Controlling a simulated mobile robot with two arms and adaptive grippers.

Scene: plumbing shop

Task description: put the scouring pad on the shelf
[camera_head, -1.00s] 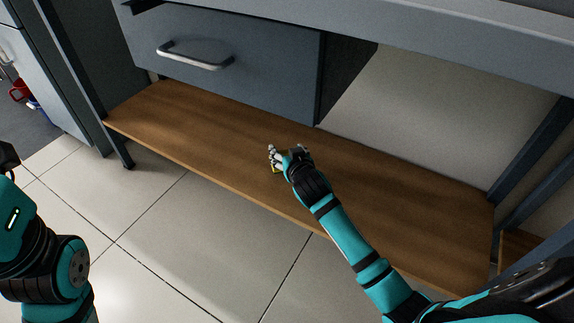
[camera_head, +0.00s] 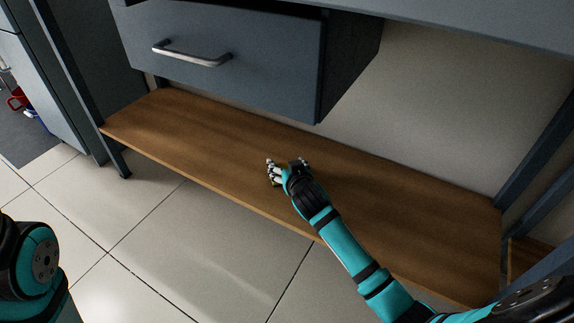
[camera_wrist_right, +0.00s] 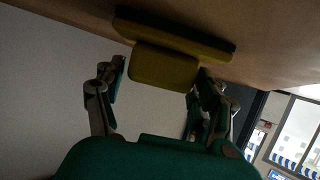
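The scouring pad (camera_wrist_right: 164,67) is yellow-green, with a wider, darker slab behind a narrower block in the right wrist view. It is close against the brown shelf, and I cannot tell whether it fully rests there. The fingers of my left gripper are out of view.
A grey drawer unit (camera_head: 220,60) with a metal handle hangs above the shelf's left part. A dark post (camera_head: 540,150) stands at the right. The shelf is bare on both sides of my right gripper. Tiled floor (camera_head: 180,230) lies in front.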

